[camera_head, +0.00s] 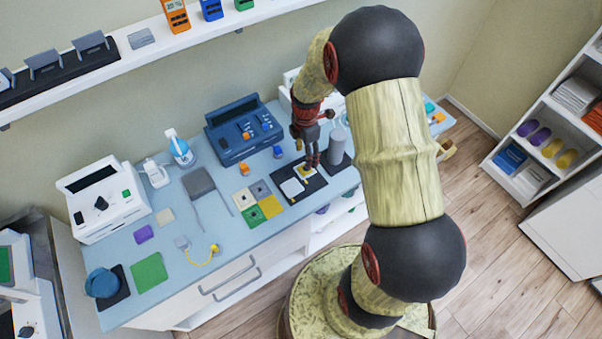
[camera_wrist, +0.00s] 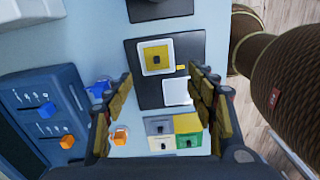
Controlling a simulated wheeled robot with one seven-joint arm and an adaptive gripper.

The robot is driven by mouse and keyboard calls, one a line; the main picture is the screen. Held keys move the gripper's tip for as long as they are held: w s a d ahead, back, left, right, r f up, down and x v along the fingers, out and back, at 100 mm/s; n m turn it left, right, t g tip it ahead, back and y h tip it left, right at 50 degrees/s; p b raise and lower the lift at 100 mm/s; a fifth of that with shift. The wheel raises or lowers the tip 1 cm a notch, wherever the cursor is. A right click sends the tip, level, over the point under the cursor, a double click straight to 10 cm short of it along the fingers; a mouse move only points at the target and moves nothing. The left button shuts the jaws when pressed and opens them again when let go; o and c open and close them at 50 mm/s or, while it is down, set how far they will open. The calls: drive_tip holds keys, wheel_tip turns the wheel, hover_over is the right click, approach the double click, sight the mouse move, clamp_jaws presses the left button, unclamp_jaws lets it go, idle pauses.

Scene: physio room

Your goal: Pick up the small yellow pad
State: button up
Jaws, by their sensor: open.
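A small yellow pad with a dark centre (camera_wrist: 148,51) lies on a white square on a black mat (camera_wrist: 148,91) in the wrist view. In the head view that yellow pad (camera_head: 304,176) is partly hidden by my gripper (camera_head: 311,163). My gripper is open and empty above the mat; in the wrist view its fingers (camera_wrist: 163,76) stand apart on either side of the mat. A second, plain white square (camera_wrist: 177,92) lies on the same mat. Another yellow pad (camera_head: 271,207) sits in a block of coloured pads left of the mat in the head view.
A blue device with knobs (camera_head: 243,129) stands behind the pads. A grey cylinder (camera_head: 338,140) stands close to the right of my gripper. An orange knobbed piece (camera_wrist: 119,136) and a blue one (camera_wrist: 99,89) lie near the left finger. The counter's left part (camera_head: 190,215) has some free room.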

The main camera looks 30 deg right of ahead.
drive_tip(key=shift+w+n, duration=0.1)
drive_tip(key=shift+n, duration=0.3)
drive_tip(key=shift+f, duration=0.2)
wheel_tip(320, 180, down, 7)
drive_tip(key=shift+w+f+b, duration=0.15)
drive_tip(key=shift+f+b, duration=0.05)
drive_tip(key=shift+b, duration=0.2)
drive_tip(key=shift+c, duration=0.5)
clamp_jaws()
